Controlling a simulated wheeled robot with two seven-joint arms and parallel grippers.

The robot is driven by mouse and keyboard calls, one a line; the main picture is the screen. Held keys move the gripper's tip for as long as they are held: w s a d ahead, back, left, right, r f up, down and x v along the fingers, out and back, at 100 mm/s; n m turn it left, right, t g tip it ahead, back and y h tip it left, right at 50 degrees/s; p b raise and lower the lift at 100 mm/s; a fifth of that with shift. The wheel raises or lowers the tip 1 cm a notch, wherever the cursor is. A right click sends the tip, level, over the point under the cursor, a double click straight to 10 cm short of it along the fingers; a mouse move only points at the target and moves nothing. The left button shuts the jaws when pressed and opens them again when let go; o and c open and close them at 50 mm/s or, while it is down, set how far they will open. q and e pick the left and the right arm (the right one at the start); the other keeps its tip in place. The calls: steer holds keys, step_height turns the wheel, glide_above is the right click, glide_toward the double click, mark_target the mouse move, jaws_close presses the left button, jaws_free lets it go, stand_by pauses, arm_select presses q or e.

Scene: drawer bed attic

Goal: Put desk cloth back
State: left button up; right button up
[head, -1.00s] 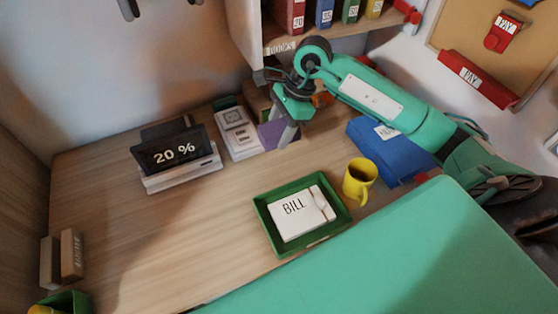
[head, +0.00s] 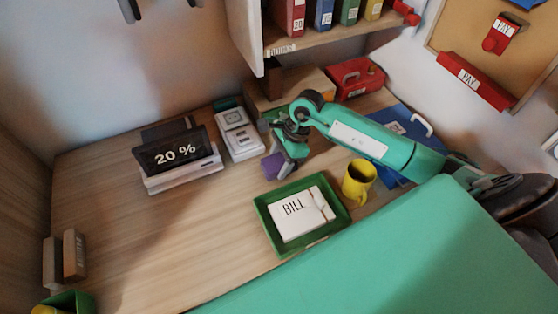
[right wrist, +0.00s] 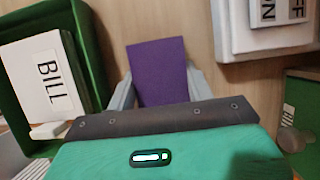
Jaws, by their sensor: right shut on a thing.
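The desk cloth is a small purple square, seen in the head view (head: 272,165) and in the right wrist view (right wrist: 160,72). My right gripper (head: 284,166) is shut on it, with the grey fingers on either side of the cloth in the right wrist view (right wrist: 160,95). The gripper is low over the wooden desk, behind the green tray. I cannot tell whether the cloth touches the desk. My left gripper is not in view.
A green tray (head: 262,217) holds white BILL papers (head: 296,214). Near it are a yellow mug (head: 358,180), a blue folder (head: 400,122), a white switch box (head: 239,134) and a 20 % display (head: 174,152). A red box (head: 356,78) stands behind.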

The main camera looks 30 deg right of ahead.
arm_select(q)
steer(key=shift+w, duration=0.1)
arm_select(e)
steer(key=shift+f, duration=0.1)
steer(key=o, duration=0.8)
steer(key=shift+o, duration=0.4)
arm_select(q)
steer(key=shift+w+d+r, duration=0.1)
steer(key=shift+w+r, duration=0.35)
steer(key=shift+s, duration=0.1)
